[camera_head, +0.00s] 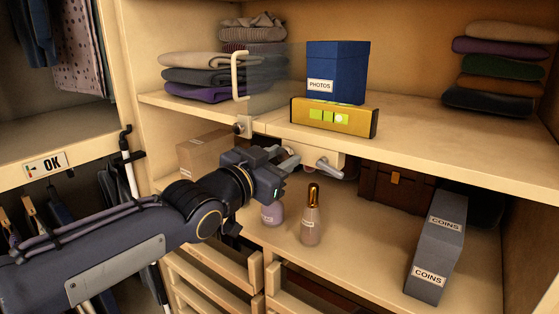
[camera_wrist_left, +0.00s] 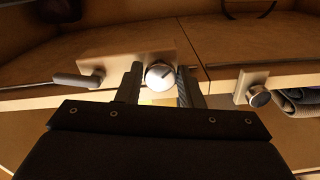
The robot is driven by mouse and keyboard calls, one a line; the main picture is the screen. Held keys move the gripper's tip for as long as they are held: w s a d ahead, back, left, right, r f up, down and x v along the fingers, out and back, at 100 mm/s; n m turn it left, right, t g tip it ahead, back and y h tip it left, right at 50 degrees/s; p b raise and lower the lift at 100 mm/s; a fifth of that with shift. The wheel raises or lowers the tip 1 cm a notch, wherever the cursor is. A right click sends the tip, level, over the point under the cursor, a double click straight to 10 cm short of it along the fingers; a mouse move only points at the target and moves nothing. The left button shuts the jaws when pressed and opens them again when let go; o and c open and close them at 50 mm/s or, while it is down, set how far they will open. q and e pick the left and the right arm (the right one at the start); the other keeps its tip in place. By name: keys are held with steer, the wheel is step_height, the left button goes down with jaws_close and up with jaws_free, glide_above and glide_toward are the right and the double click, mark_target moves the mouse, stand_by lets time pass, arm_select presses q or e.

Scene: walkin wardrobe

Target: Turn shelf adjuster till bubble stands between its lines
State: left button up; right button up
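The yellow spirit level (camera_head: 300,116) lies on the shelf below the blue PHOTOS box. Its green vial (camera_head: 324,116) shows a pale bubble (camera_head: 338,119) in the right-hand section, to the right of the dark lines. The round adjuster knob (camera_wrist_left: 159,75) sits on a block under the shelf edge; a small lever (camera_head: 328,168) sticks out of that block and also shows in the wrist view (camera_wrist_left: 78,80). My left gripper (camera_head: 290,160) is at the block, its fingers (camera_wrist_left: 160,88) on either side of the knob with narrow gaps. My right gripper is not in view.
A second knob (camera_wrist_left: 258,96) is on a bracket beside it. A clear panel with a cream handle (camera_head: 239,75) stands left of the blue PHOTOS box (camera_head: 337,68). Below are a bottle (camera_head: 311,222) and grey COINS box (camera_head: 437,246).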

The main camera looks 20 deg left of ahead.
arm_select(q)
steer(key=o, duration=0.3)
steer(key=shift+s+a+r, duration=0.1)
steer(key=shift+s, duration=0.3)
steer(key=p+v, duration=0.1)
steer(key=v, duration=0.6)
steer(key=shift+a, duration=0.1)
